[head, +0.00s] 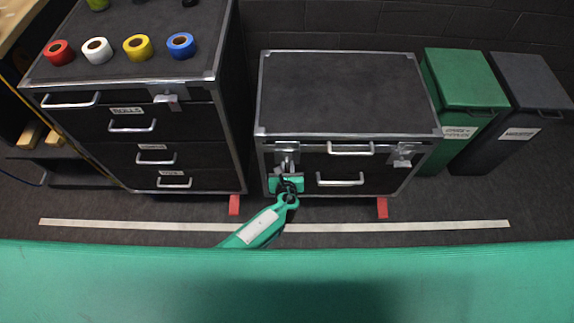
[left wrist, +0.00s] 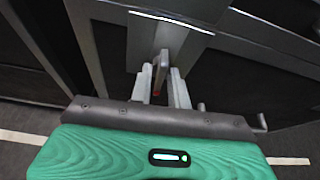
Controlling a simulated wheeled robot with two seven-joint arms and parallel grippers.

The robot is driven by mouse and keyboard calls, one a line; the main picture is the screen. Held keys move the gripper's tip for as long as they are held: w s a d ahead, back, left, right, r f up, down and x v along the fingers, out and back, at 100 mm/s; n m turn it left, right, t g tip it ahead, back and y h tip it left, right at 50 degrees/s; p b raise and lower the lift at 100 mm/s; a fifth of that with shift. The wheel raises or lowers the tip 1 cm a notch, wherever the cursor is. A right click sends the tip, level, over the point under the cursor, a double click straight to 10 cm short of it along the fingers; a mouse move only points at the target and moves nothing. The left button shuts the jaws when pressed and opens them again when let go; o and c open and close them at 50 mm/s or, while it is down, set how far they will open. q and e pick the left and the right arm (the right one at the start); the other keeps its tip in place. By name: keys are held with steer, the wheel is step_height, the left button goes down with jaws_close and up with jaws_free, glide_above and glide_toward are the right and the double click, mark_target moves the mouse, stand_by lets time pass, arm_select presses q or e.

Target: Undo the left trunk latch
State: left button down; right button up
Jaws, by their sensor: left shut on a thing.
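The trunk (head: 350,95) is a dark case with metal edges, its lid down, standing on the floor in the middle of the head view. The left trunk latch (head: 287,146) is at its front left, partly hidden by my gripper. My left gripper (head: 287,167) is at this latch, its fingers shut on a grey metal part of it. In the left wrist view the latch (left wrist: 162,62) shows between the two fingers (left wrist: 164,88). The right trunk latch (head: 404,152) sits at the front right. My right gripper is not in view.
A taller drawer case (head: 200,150) stands left of the trunk, with colored tape rolls (head: 137,47) on top. A green bin (head: 465,80) and a dark bin (head: 535,85) stand to the right. A white floor line (head: 400,227) runs in front.

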arm_select(q)
steer(key=shift+m, duration=0.4)
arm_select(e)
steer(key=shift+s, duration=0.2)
arm_select(q)
steer(key=c, duration=1.6)
jaws_free()
steer(key=shift+o, duration=0.2)
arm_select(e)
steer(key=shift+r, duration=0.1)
